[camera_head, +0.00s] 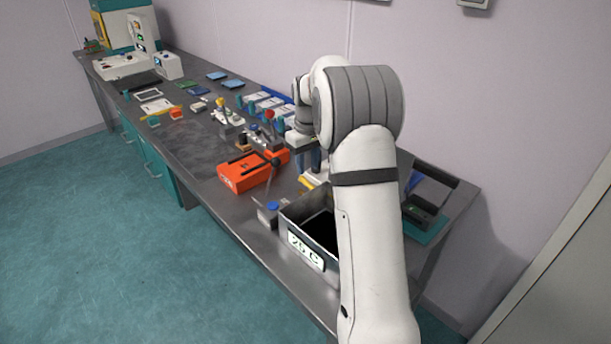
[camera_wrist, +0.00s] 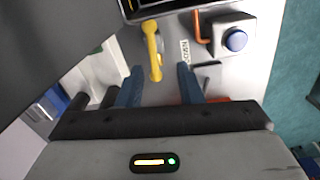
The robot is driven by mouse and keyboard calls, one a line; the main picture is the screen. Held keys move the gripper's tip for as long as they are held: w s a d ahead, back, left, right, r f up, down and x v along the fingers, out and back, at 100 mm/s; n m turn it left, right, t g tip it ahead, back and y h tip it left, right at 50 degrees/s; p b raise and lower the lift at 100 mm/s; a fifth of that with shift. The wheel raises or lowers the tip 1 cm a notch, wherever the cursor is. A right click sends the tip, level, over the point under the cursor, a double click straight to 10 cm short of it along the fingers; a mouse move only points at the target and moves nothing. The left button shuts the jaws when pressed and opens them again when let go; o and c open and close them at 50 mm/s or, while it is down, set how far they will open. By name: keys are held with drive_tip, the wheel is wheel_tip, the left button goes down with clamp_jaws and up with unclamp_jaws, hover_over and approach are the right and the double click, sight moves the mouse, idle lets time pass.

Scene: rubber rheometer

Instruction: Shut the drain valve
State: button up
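The drain valve shows a yellow lever handle (camera_wrist: 153,48) in the wrist view, beside the wall of the dark-filled metal bath. A yellow piece (camera_head: 307,182) by the bath in the head view looks like the same handle, partly hidden. My gripper (camera_wrist: 161,82) is open, its two blue fingers apart on either side of the lever's lower end. I see no finger touching it. In the head view my gripper (camera_head: 308,165) is largely hidden by my arm.
A box with a blue button (camera_wrist: 235,40) and a copper pipe (camera_wrist: 201,27) stand right of the lever. An orange case (camera_head: 245,172) and a row of instruments crowd the bench; its front strip (camera_head: 205,180) is clear.

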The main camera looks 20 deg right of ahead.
sight(308, 182)
drive_tip(key=shift+w+d+f, duration=0.15)
drive_tip(key=shift+w+f, duration=0.35)
drive_tip(key=shift+w+d+f, duration=0.15)
drive_tip(key=shift+w+f, duration=0.3)
drive_tip(key=shift+f, duration=0.05)
wheel_tip(308, 182, down, 6)
drive_tip(key=shift+r, duration=0.1)
drive_tip(key=shift+f, duration=0.8)
drive_tip(key=shift+c, duration=0.4)
clamp_jaws()
